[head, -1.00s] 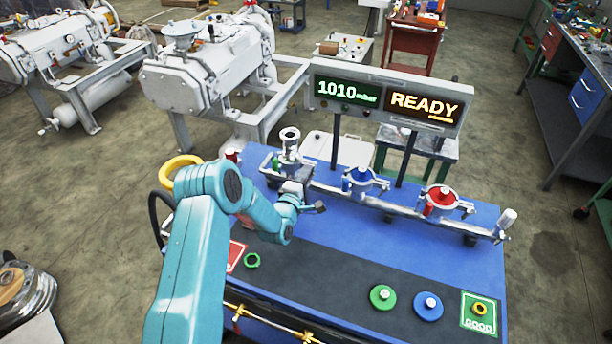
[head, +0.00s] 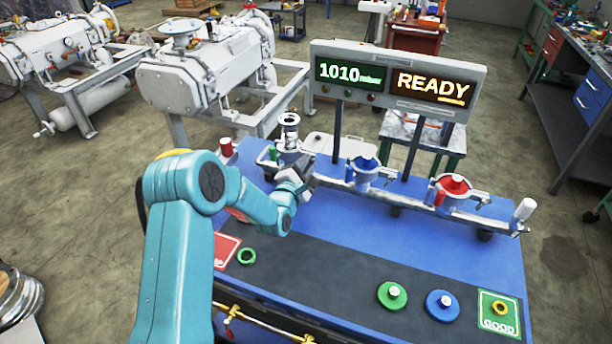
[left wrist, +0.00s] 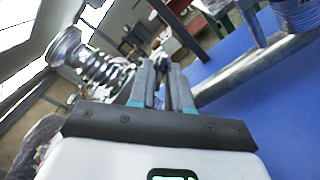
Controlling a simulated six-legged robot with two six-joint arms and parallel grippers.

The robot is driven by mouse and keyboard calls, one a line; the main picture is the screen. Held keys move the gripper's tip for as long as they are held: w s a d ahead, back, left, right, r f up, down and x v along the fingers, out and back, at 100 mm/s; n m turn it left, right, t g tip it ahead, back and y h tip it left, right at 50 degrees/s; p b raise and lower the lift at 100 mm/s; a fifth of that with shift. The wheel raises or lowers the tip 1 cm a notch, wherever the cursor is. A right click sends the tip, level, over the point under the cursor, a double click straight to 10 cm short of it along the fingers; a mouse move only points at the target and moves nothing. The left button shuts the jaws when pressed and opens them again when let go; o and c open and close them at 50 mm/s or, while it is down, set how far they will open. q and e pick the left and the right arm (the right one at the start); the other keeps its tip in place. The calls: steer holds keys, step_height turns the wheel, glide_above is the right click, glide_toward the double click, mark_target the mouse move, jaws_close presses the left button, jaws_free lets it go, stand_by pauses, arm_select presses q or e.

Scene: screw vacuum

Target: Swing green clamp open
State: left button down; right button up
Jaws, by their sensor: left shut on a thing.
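The green clamp (head: 273,154), a metal clamp with a small green part, sits at the left end of the manifold in the head view. A silver flanged fitting (head: 289,132) stands upright at it, and the same fitting shows at upper left in the left wrist view (left wrist: 92,65). My left gripper (head: 304,167) is just right of the fitting. In the left wrist view its fingers (left wrist: 163,85) are close together, shut on part of the clamp. The held part is mostly hidden by the fingers. My right gripper is in neither view.
Blue (head: 363,170) and red (head: 452,190) clamped ports stand further right along the manifold. A display panel (head: 398,80) reads 1010 mbar and READY. Green (head: 392,296) and blue (head: 442,306) discs lie at the front of the blue bench (head: 345,228).

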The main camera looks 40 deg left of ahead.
arm_select(q)
steer(key=shift+n+b, duration=1)
steer(key=shift+b, duration=0.2)
